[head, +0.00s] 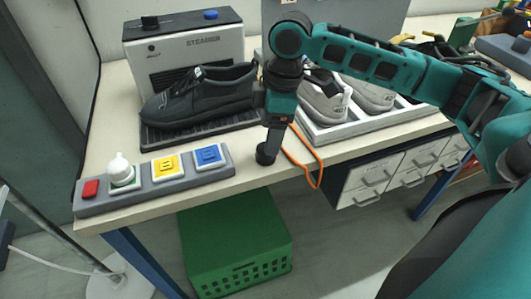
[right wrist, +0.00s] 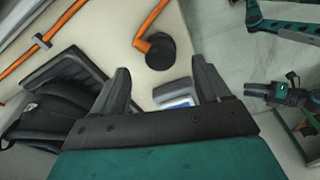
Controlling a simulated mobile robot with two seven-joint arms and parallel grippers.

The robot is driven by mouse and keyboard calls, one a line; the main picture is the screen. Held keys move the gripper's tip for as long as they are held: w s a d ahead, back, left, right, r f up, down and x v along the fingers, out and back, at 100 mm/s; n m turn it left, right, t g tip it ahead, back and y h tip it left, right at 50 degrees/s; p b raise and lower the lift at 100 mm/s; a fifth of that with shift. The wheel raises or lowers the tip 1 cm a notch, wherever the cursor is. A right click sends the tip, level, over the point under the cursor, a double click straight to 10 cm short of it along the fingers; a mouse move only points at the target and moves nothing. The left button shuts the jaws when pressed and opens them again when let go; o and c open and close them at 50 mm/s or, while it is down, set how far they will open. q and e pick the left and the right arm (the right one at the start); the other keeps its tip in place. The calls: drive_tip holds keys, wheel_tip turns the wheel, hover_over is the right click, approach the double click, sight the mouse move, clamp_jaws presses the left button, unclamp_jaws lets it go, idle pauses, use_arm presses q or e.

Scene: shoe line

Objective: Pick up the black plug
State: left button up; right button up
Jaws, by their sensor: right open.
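The black plug (right wrist: 160,52) is a round black disc on an orange cable. It lies on the pale tabletop, just beyond and between the fingertips of my right gripper (right wrist: 165,78) in the right wrist view. In the head view the plug (head: 266,155) shows at the table's front edge, right under my right gripper (head: 272,143), which points down and is open and empty. Whether the fingers touch the plug I cannot tell. A dark gripper that looks like my left one (right wrist: 272,93) shows at the right of the right wrist view; its jaws are too small to judge.
A grey button panel (head: 215,178) with red, white, yellow and blue parts lies left of the plug. A black shoe (head: 195,98) sits on a dark mat before the steamer (head: 190,50). A white tray (head: 385,118) with grey shoes stands right. A green crate (head: 235,235) is below.

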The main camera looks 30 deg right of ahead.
sight(261, 158)
drive_tip(key=f, duration=0.1)
drive_tip(key=f+b, duration=0.1)
drive_tip(key=f, duration=0.1)
drive_tip(key=a+f, duration=0.1)
drive_tip(key=f, duration=0.1)
drive_tip(key=shift+w+f, duration=0.15)
drive_tip(key=shift+w, duration=0.05)
drive_tip(key=c, duration=1.2)
use_arm(q)
drive_tip(key=shift+w+d, duration=0.2)
drive_tip(key=shift+w, duration=0.3)
use_arm(e)
drive_tip(key=shift+o, duration=0.2)
